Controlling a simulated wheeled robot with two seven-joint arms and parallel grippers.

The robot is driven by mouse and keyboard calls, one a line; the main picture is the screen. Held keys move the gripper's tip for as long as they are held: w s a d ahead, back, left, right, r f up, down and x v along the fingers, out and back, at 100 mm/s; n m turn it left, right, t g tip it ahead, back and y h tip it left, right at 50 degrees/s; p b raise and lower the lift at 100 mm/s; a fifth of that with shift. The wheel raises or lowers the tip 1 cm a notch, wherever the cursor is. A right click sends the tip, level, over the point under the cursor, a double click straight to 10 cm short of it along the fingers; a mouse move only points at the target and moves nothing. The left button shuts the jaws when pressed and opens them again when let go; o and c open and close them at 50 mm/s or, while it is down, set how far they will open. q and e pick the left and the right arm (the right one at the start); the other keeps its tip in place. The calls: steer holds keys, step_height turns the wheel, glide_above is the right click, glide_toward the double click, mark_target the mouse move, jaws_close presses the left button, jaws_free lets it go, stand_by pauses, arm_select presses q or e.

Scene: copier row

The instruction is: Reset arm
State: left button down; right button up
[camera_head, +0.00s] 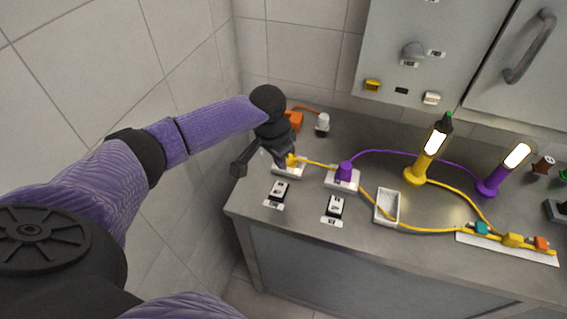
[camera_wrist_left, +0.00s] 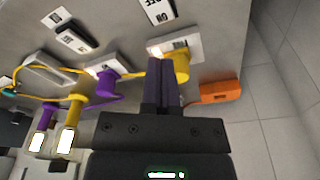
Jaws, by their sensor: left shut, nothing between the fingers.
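My left arm (camera_head: 205,130) reaches in from the left over the left end of the grey counter. My left gripper (camera_head: 284,157) is shut and empty, just by the yellow plug (camera_head: 291,160) on a white socket block. In the left wrist view the shut fingers (camera_wrist_left: 161,82) point at the socket block (camera_wrist_left: 190,46), with the yellow plug (camera_wrist_left: 181,67) right beside the fingertips. I cannot tell whether they touch. The gripper partly hides the socket block in the head view. My right gripper is not in view.
A purple plug (camera_head: 344,172), two black switches (camera_head: 279,190) (camera_head: 335,206) and a white tray (camera_head: 387,208) are close by. An orange block (camera_head: 295,119) is behind the gripper. Lit yellow (camera_head: 430,158) and purple (camera_head: 505,168) lamps stand right, with cables across the counter. A tiled wall is at left.

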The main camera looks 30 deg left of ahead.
arm_select(q)
steer(key=s+d+f, duration=0.1)
steer(key=d, duration=0.1)
steer(key=s+d+f+m, duration=0.1)
steer(key=s+d, duration=0.1)
steer(key=d, duration=0.1)
steer(key=s+d+f+m+h, duration=0.1)
steer(key=d+f, duration=0.1)
steer(key=shift+s+d, duration=0.35)
steer(key=s+d+f+h, duration=0.1)
steer(key=s+d, duration=0.5)
steer(key=s+a+r+n+t+y, duration=0.1)
steer(key=s+a+r+n+y, duration=0.15)
steer(key=s, duration=0.85)
steer(key=s+a+f+g+b, duration=0.1)
steer(key=s+f, duration=0.1)
steer(key=f, duration=0.8)
steer(key=s+a+f+b, duration=0.1)
steer(key=f, duration=0.9)
steer(key=s+a+f+g+b, duration=0.1)
steer(key=s+a+f, duration=0.1)
steer(key=s+f, duration=0.9)
steer(key=s, duration=0.2)
steer(key=shift+s+a+f, duration=0.25)
steer(key=shift+s+f, duration=0.05)
